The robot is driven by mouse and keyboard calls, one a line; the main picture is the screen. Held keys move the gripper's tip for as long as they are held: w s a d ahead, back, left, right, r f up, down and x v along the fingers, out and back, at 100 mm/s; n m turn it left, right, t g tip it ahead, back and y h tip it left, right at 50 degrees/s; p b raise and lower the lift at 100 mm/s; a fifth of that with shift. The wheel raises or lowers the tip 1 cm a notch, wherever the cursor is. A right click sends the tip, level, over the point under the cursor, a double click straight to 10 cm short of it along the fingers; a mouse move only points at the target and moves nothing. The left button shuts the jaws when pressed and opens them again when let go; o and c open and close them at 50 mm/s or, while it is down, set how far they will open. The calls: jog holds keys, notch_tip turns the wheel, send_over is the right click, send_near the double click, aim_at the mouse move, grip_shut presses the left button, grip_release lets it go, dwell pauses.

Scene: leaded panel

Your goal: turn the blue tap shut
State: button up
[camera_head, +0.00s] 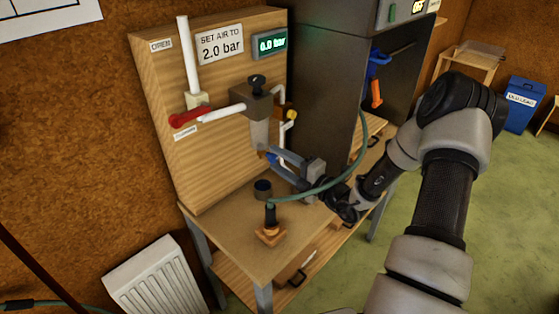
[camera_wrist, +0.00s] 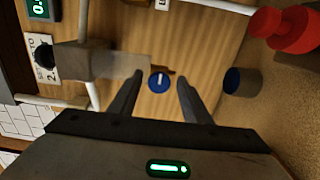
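The blue tap (camera_wrist: 159,82) shows in the wrist view as a round blue knob with a white bar, in front of the wooden board. In the head view only a small blue bit of it shows (camera_head: 271,157), below the clear bowl (camera_head: 260,132) of the regulator. My gripper (camera_wrist: 160,88) is open, one finger on each side of the knob in the picture, with gaps on both sides. I cannot tell how deep the fingers reach. In the head view my gripper (camera_head: 268,162) comes in from the right and partly hides the tap.
A red-handled lever (camera_head: 189,117) and white pipes are on the board. The display (camera_head: 269,44) reads 0.0 bar. A dark cup (camera_head: 262,188) and an orange-based tool (camera_head: 270,231) stand on the bench below my gripper. A grey cabinet stands behind.

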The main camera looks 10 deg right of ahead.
jog(key=shift+s+d, duration=0.1)
jog(key=b+v, duration=0.1)
jog(key=v, duration=1.6)
jog(key=shift+b, duration=0.4)
jog(key=shift+s, duration=0.1)
